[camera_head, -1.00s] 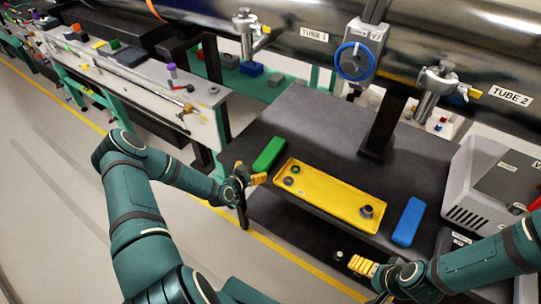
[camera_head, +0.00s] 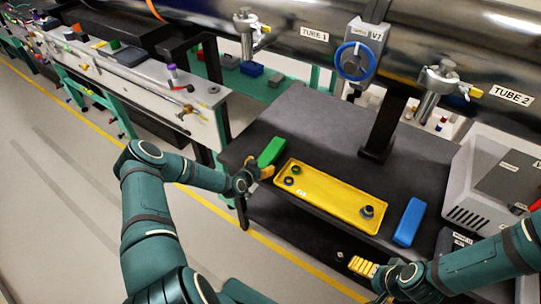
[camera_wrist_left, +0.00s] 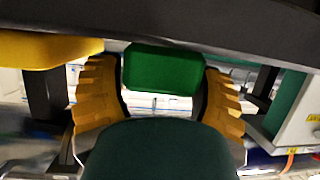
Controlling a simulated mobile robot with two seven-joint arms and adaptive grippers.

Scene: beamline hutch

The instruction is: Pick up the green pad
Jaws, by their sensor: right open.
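The green pad (camera_head: 272,151) lies on the dark table, just left of the yellow tray (camera_head: 330,194). My left gripper (camera_head: 267,172) is at the pad's near end, and its yellow fingers overlap that end in the head view. In the left wrist view the green pad (camera_wrist_left: 163,70) sits between the two yellow fingers (camera_wrist_left: 163,95), one on each side. The fingers are spread; firm contact with the pad is not clear. My right gripper (camera_head: 362,267) is open and empty near the table's front right, away from the pad.
The yellow tray holds small dark round parts. A blue block (camera_head: 409,222) lies to its right, and a grey instrument box (camera_head: 490,190) stands further right. A dark post with a blue handwheel (camera_head: 355,62) rises behind the tray. The table's back left is clear.

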